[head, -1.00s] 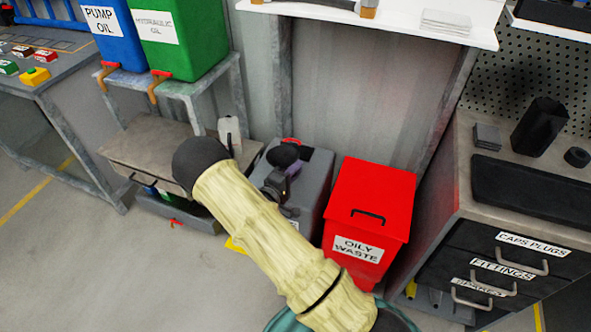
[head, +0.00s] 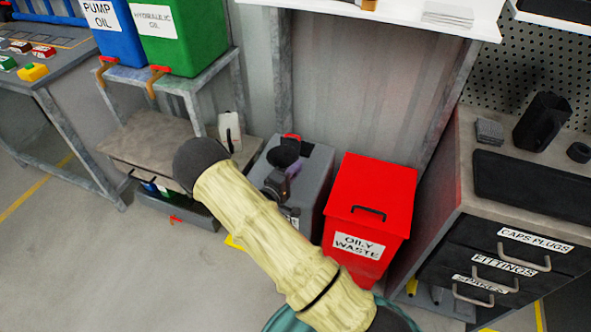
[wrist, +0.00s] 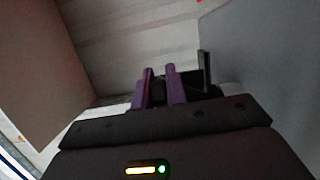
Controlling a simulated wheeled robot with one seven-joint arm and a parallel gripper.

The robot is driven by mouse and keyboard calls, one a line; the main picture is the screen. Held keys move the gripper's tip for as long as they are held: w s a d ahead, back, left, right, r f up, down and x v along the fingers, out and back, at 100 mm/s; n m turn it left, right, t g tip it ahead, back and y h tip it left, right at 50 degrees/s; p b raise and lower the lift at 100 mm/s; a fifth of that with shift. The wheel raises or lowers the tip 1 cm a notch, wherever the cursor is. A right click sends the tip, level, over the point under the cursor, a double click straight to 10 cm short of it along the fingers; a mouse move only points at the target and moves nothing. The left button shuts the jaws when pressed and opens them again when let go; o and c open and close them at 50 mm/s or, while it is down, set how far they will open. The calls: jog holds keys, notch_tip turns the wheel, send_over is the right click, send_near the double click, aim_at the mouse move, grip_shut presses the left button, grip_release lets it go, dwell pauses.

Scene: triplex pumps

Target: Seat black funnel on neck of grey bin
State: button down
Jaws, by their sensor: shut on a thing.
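The grey bin (head: 318,172) stands on the floor against the wall, left of a red bin. The black funnel (head: 285,151) shows as a dark bowl over the bin's top in the head view. My gripper (head: 292,169), with purple fingers, is shut on the funnel and reaches over the bin's front left part. In the wrist view my gripper's purple fingers (wrist: 160,86) stand close together with dark material between and behind them. The bin's neck is hidden behind the funnel and gripper; I cannot tell whether the funnel touches it.
A red oily waste bin (head: 372,197) stands close on the right. A low bench (head: 150,140) with a white container (head: 230,130) is on the left. A drawer cabinet (head: 500,255) is at the right. A white shelf (head: 400,12) hangs above.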

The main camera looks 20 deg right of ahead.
jog(key=shift+f, duration=0.2)
jog(key=c, duration=1.3)
grip_release()
jog(key=shift+c, duration=0.2)
jog(key=v, duration=1.7)
jog(key=shift+a+p, duration=0.25)
jog(key=shift+p, duration=0.15)
